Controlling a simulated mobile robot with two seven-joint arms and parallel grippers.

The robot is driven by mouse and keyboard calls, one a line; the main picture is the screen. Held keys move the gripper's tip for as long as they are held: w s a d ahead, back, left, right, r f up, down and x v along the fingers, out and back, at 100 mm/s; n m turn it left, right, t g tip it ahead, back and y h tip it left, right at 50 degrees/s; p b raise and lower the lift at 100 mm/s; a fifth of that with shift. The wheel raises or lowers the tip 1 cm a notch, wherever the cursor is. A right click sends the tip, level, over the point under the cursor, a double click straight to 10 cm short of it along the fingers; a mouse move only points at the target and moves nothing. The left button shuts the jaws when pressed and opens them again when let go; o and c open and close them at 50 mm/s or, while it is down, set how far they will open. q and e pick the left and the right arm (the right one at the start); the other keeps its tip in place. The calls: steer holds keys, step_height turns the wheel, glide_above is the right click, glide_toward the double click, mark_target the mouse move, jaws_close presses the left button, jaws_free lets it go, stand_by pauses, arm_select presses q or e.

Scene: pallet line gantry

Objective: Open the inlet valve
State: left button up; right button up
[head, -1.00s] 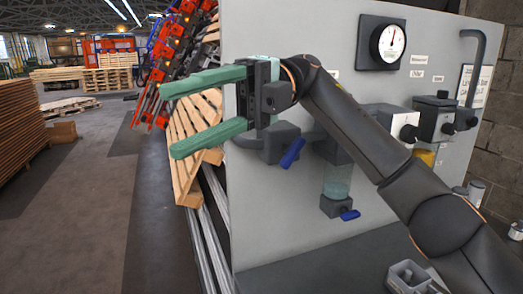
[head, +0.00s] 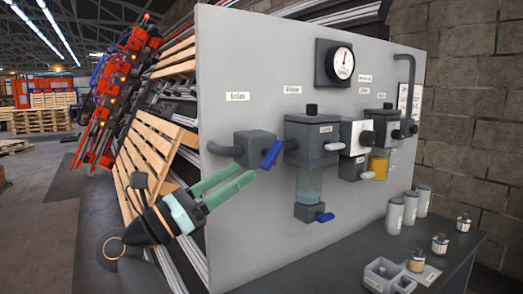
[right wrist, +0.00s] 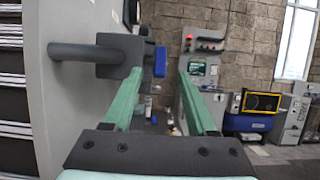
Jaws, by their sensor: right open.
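The inlet valve is a grey block (head: 256,148) on a pipe at the left of the grey panel, under a label that seems to read "Inlet" (head: 237,97). Its blue lever (head: 272,154) slants down to the left. My right gripper (head: 246,173) is open and empty, just below and left of the lever, its fingers pointing right and up. In the right wrist view the valve block (right wrist: 119,52) is at upper left, and the blue lever (right wrist: 160,61) shows ahead between the open fingers (right wrist: 160,80). I see no contact. My left gripper is not in view.
A filter unit (head: 311,140) with a lower blue drain lever (head: 325,217) is right of the valve. A gauge (head: 340,63) sits above. Grey cans (head: 395,214) and small jars stand on the bench (head: 345,265). Wooden pallets (head: 150,150) are behind the panel's left edge.

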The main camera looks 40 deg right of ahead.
mark_target(280, 147)
steer(key=p+x, duration=0.1)
steer(key=x, duration=1)
steer(key=shift+d+r+p, duration=0.1)
steer(key=shift+d+p, duration=0.1)
steer(key=shift+p, duration=0.15)
steer(key=shift+s+d+r, duration=0.1)
steer(key=shift+d+r, duration=0.05)
steer(key=shift+d, duration=0.3)
steer(key=c, duration=0.4)
jaws_close()
